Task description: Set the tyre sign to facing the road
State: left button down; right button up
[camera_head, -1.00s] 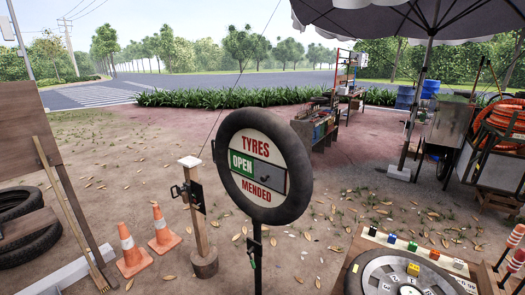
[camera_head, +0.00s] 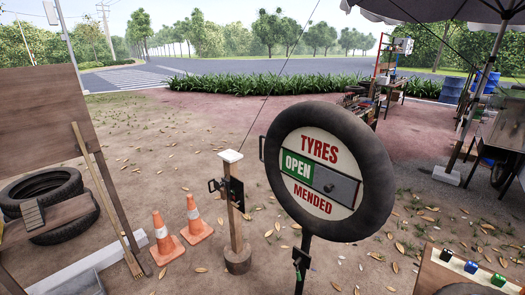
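The tyre sign (camera_head: 330,172) is a black tyre around a white round board reading TYRES, OPEN and MENDED, with OPEN on a green strip and a grey plate beside it. Its lettered face is towards me, and the road (camera_head: 300,68) lies behind it. A small dark handle (camera_head: 262,148) sticks out at the tyre's left edge. The sign stands on a dark pole (camera_head: 303,250) with a dark clamp-like fitting (camera_head: 299,262) below the tyre. Neither of my grippers is in view.
A wooden post (camera_head: 235,210) with black fittings stands left of the sign, beside two traffic cones (camera_head: 196,220). Stacked tyres (camera_head: 55,190) and a leaning broom (camera_head: 105,190) are at the left. A bench (camera_head: 450,270) is at the lower right. Bare ground lies between sign and hedge (camera_head: 270,90).

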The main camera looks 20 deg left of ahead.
aim_at(304, 135)
jog(key=i+j, duration=0.15)
jog(key=j, duration=0.25)
jog(key=i+j, duration=0.15)
jog(key=j, duration=0.2)
jog(key=i+j, duration=0.15)
jog(key=j, duration=0.25)
jog(key=i+j+z, duration=0.1)
jog(key=j, duration=0.3)
jog(key=i+j, duration=0.2)
jog(key=j, duration=0.2)
